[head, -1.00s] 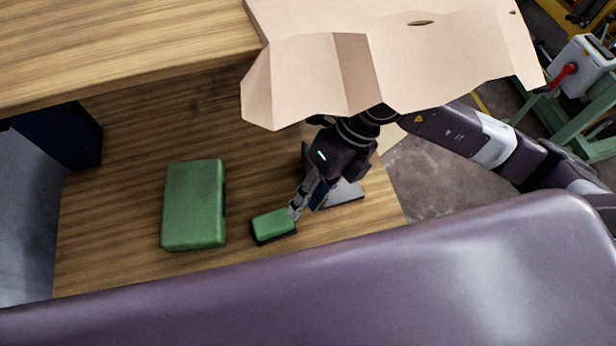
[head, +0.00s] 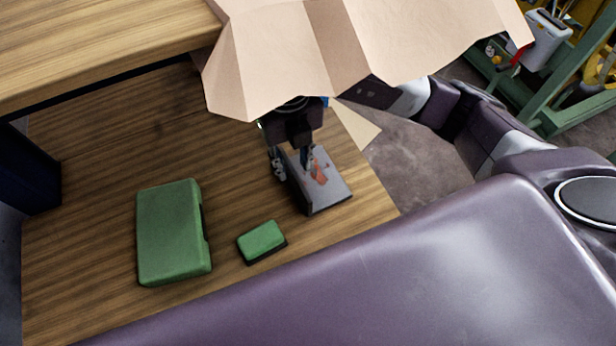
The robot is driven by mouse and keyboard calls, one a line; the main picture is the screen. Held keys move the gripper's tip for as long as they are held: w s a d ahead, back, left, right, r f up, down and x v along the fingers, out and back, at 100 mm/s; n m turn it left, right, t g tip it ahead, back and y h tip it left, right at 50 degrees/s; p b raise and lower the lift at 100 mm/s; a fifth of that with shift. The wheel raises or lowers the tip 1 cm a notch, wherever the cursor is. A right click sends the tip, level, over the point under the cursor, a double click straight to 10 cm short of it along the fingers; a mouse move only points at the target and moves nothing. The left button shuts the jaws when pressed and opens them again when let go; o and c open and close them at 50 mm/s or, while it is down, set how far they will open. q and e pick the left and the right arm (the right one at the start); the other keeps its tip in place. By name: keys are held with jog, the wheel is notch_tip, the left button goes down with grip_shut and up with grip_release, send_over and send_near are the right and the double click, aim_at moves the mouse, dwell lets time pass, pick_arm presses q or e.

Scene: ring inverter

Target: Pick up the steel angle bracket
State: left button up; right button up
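The steel angle bracket (head: 333,192) is a grey L-shaped piece with an orange-red mark. It rests on the lower wooden surface, with one flange flat and the other standing up on its left side. My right gripper (head: 291,164) points down over it from above. Its fingers are apart, one left of the upright flange and one right of it, above the flat flange. I cannot tell if either finger touches the steel. The top of the gripper is partly hidden by a hanging brown sheet. My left gripper is not in view.
A large green case (head: 172,234) and a small green box (head: 262,240) lie to the left of the bracket. The creased brown sheet (head: 285,50) hangs over the work area. A higher wooden tabletop (head: 100,40) is at the upper left. The wooden surface (head: 110,140) is clear behind the case.

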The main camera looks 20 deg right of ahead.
aim_at(294, 172)
jog(key=shift+d+f+p, duration=0.1)
jog(key=shift+f+p, duration=0.25)
jog(key=shift+f, duration=2.5)
jog(key=shift+c, duration=0.6)
grip_shut()
jog(key=shift+w+r, duration=0.1)
jog(key=shift+r, duration=0.05)
